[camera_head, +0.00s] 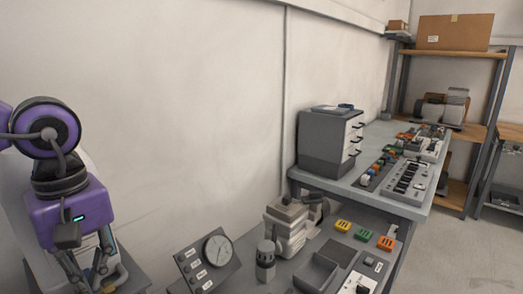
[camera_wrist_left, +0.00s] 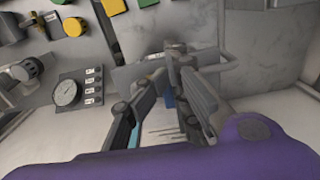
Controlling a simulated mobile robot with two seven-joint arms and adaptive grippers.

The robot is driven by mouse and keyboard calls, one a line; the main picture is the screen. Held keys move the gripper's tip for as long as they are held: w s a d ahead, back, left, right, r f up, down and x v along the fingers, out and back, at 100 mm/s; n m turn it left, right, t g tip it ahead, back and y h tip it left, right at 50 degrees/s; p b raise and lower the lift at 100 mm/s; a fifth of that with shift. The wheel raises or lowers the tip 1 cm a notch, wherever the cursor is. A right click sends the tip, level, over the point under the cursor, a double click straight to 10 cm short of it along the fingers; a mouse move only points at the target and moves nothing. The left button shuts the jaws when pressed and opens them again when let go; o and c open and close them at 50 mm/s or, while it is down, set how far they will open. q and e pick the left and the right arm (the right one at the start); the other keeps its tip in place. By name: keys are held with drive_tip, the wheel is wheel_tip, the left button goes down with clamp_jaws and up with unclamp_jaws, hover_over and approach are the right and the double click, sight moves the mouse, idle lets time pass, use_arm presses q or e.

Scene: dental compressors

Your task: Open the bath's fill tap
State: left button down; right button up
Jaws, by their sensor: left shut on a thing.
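My left gripper (camera_head: 88,272) reaches down at the lower left of the head view, below its purple wrist. In the left wrist view the fingers (camera_wrist_left: 168,75) are close together at the grey metal fill tap (camera_wrist_left: 177,48), shut on it. A pale bath body (camera_head: 30,265) shows partly behind my arm. My right gripper is in neither view.
A gauge panel (camera_head: 208,262) stands right of the gripper, near a grey cylindrical fitting (camera_head: 265,262) and a compressor unit (camera_head: 287,225). Yellow (camera_head: 343,226), green (camera_head: 363,235) and orange (camera_head: 386,243) blocks lie farther right. A drawer cabinet (camera_head: 328,140) stands behind.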

use_arm(q)
drive_tip(key=shift+w+d, duration=0.2)
drive_tip(key=shift+w, duration=0.1)
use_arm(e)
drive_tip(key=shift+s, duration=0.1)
use_arm(q)
drive_tip(key=r, duration=0.4)
drive_tip(key=r+p, duration=0.1)
drive_tip(key=r, duration=0.1)
drive_tip(key=shift+s+d, duration=0.15)
drive_tip(key=shift+d, duration=0.2)
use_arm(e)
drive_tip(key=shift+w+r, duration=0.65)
